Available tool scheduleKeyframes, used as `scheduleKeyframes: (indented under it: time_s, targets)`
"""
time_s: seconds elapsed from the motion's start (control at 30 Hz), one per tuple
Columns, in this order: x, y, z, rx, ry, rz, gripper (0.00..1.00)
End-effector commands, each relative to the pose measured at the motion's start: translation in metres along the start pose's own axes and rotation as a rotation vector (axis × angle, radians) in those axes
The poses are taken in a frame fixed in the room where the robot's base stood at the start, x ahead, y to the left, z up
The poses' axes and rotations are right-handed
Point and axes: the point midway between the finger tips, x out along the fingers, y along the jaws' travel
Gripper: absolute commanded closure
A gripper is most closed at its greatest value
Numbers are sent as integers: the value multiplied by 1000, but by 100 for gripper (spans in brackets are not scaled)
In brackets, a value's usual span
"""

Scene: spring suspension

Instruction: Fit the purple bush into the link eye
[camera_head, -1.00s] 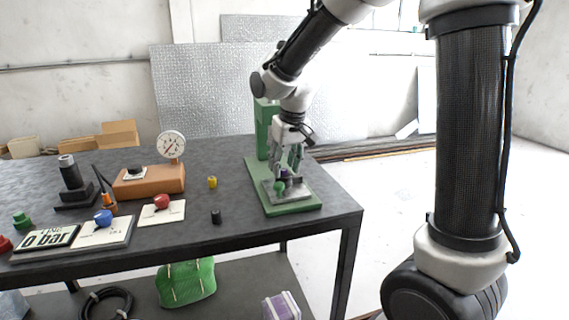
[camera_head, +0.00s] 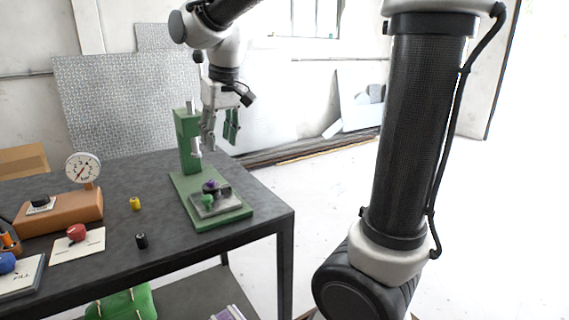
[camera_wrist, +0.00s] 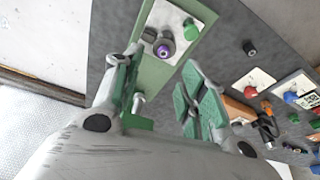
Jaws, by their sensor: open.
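The purple bush (camera_head: 209,185) sits at a dark grey eye-shaped part on the light plate (camera_head: 228,204) of the green press base. In the wrist view the purple bush (camera_wrist: 163,50) shows as a purple ring within the round dark link eye (camera_wrist: 168,37); I cannot tell how deep it sits. A green knob (camera_head: 207,200) stands beside it on the plate. My gripper (camera_head: 219,138) is open and empty, above the plate and apart from the bush. Its spread green-padded fingers (camera_wrist: 162,74) also show in the wrist view.
The green press column (camera_head: 188,142) rises behind the plate, close to my gripper. A yellow bush (camera_head: 135,203) and a black bush (camera_head: 141,240) stand on the dark table (camera_head: 165,249) to the left. A gauge (camera_head: 83,168) on an orange block and a red knob (camera_head: 77,232) are further left.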

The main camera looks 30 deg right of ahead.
Motion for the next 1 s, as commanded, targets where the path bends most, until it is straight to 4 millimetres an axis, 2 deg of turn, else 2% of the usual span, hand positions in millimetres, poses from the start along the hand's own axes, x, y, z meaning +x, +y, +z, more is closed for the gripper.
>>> scheduleKeyframes:
  time_s: [0.07, 0.17, 0.2, 0.3, 0.43, 0.5, 0.6, 1.0]
  targets:
    - [-14, 22, 31, 28, 18, 6, 58]
    - [-27, 50, 86, 72, 42, 19, 58]
    - [-30, 59, 110, 90, 51, 24, 58]
    - [-31, 75, 165, 128, 71, 37, 58]
    - [-26, 84, 216, 161, 91, 53, 58]
    - [-22, 85, 231, 172, 96, 58, 58]
    - [-20, 86, 240, 177, 98, 60, 58]
    - [-20, 86, 240, 176, 98, 60, 58]
